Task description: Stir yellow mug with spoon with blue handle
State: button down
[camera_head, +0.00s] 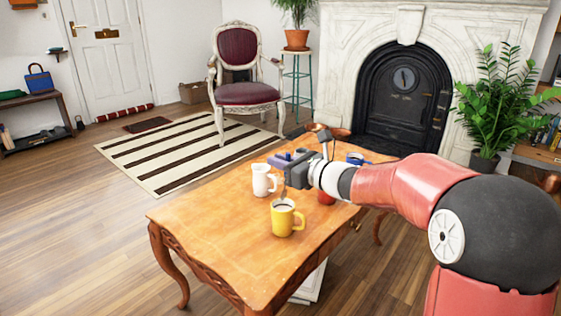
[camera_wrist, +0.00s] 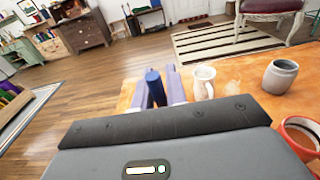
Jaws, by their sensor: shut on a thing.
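The yellow mug (camera_head: 285,222) stands upright on the wooden table, with its handle to the right and dark contents inside. My gripper (camera_head: 282,161) is above and behind it in the head view. In the wrist view its purple fingers (camera_wrist: 156,88) are shut on the blue handle (camera_wrist: 155,84) of the spoon. In the head view a thin grey part of the spoon (camera_head: 284,191) hangs toward the mug's rim. I cannot tell whether its tip is inside the mug. The yellow mug does not show in the wrist view.
A white mug (camera_head: 263,181) stands close behind and left of the yellow one. A red mug (camera_wrist: 301,136) and a grey cup (camera_wrist: 280,76) stand at the right in the wrist view. The table's front left area is clear.

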jog(key=shift+r, duration=0.15)
notch_tip(320, 180, up, 4)
jog(key=p, duration=0.3)
jog(key=shift+f, duration=0.25)
